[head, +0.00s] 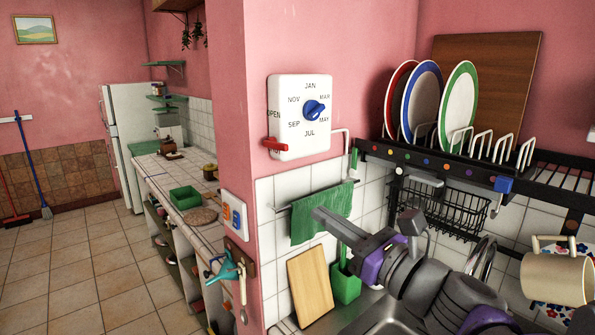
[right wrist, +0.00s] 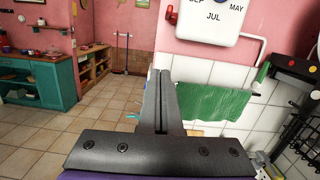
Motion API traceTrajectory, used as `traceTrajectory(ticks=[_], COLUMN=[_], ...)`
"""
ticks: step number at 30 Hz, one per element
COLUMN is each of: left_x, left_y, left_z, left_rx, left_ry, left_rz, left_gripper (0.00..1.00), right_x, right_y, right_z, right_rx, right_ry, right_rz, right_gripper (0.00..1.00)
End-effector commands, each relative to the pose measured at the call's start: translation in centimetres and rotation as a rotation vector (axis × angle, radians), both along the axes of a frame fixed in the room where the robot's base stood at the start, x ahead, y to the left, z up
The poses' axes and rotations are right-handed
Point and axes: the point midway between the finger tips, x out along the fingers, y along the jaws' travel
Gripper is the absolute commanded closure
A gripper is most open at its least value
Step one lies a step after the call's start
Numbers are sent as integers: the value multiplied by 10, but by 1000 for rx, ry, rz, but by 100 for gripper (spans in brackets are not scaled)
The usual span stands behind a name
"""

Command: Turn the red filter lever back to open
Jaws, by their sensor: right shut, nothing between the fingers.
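A white panel (head: 318,88) with month names around a blue knob (head: 314,110) is on the pink wall. The red lever (head: 276,145) is at the panel's lower left, pointing roughly sideways. The word OPEN stands above it, and it partly covers another label below. My right gripper (head: 322,215) is shut and empty, in front of the green towel, below and right of the lever and apart from it. In the right wrist view the shut fingers (right wrist: 161,75) point forward, with the red lever (right wrist: 171,15) above them. My left gripper is not in view.
A green towel (head: 321,213) hangs on a rail below the panel. A black plate rack (head: 440,163) with plates is to the right. A cutting board (head: 310,286) and a green container (head: 345,285) stand below.

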Motion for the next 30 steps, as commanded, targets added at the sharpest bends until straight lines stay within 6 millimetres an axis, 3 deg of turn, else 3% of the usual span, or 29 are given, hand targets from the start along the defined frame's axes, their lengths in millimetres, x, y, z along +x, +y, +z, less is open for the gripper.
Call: traceTrajectory(ticks=[4, 17, 30], left_x=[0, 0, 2], left_y=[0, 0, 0], left_z=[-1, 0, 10], left_rx=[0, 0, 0], left_ry=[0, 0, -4], left_rz=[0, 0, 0], left_gripper=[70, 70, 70], right_x=[3, 10, 79], right_y=[-4, 1, 52], right_z=[9, 11, 25], right_rx=[58, 59, 58], right_ry=[11, 10, 10], right_rz=[-9, -6, -5], right_gripper=[100, 100, 100])
